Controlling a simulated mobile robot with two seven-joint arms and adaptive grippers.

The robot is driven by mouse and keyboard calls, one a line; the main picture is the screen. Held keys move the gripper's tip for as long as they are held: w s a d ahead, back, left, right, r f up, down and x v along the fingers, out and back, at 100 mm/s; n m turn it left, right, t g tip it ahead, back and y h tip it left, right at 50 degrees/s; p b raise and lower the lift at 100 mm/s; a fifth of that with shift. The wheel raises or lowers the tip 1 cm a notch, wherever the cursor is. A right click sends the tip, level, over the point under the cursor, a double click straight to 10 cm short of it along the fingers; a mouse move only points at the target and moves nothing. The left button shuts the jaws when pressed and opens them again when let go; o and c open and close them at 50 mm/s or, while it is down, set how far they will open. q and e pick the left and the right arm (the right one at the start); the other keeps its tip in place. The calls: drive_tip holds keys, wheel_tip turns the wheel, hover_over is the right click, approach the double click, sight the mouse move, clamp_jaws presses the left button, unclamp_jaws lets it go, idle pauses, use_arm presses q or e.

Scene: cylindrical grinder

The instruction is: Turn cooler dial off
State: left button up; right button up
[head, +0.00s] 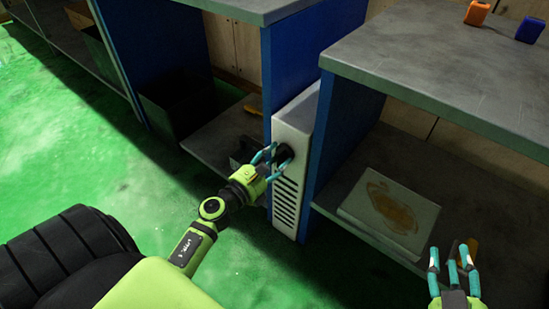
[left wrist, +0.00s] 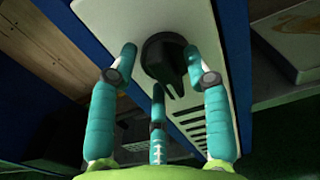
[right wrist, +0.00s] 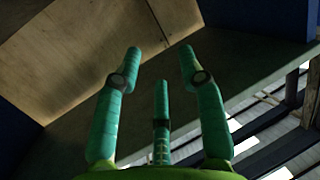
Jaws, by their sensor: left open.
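The cooler (head: 293,125) is a narrow white box with vent slots, set between two blue workbench sides. Its dial (left wrist: 168,60) is a black knob on the white front, and it also shows in the head view (head: 284,153), partly hidden by my fingers. My left gripper (head: 271,152) is open, with its fingertips around the dial. In the left wrist view the fingers (left wrist: 160,65) stand on both sides of the knob and below it; I cannot tell whether they touch it. My right gripper (head: 450,258) is open and empty in front of the right bench; its spread fingers show in the right wrist view (right wrist: 161,65).
The right bench (head: 430,65) carries an orange and a blue object on top. A stained, light flat box (head: 360,212) lies on its lower shelf. Dark crates (head: 175,100) stand under the left bench. The green floor (head: 60,140) is clear at left.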

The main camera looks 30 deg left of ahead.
use_arm(q)
clamp_jaws()
